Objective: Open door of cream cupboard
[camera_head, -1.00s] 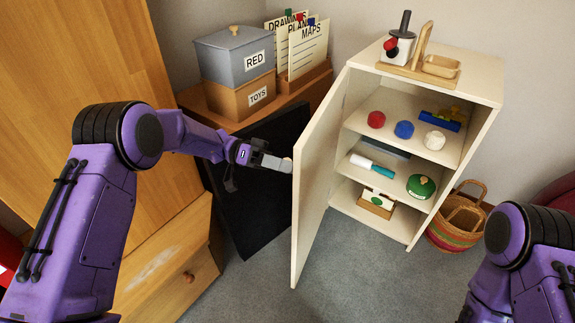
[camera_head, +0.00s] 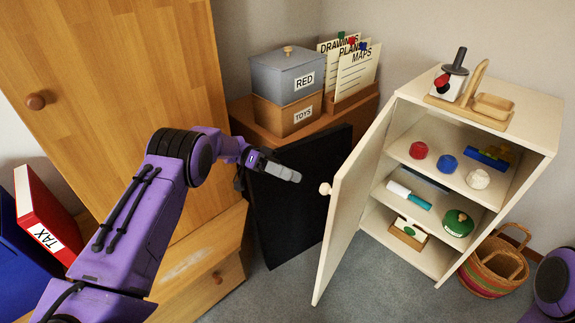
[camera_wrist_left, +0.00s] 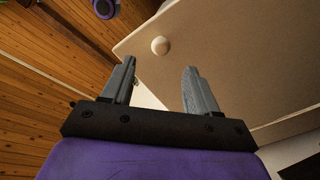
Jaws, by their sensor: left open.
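The cream cupboard (camera_head: 547,125) stands at the right of the head view. Its door (camera_head: 350,200) is swung wide open to the left, showing the shelves inside. The round cream knob (camera_head: 325,188) is on the door's outer face. My left gripper (camera_head: 297,176) is just left of the knob and apart from it. In the left wrist view the gripper (camera_wrist_left: 158,88) has its fingers spread with nothing between them. The knob (camera_wrist_left: 160,45) and door (camera_wrist_left: 235,60) show beyond the fingertips. My right gripper is out of the frames; only part of its arm shows at the lower right.
The shelves hold a red (camera_head: 418,150), a blue (camera_head: 446,164) and a white object (camera_head: 478,179), and a green round one (camera_head: 458,223). A wooden stand (camera_head: 470,112) is on top. A basket (camera_head: 495,265) is at right. A black panel (camera_head: 290,210) stands behind my left gripper.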

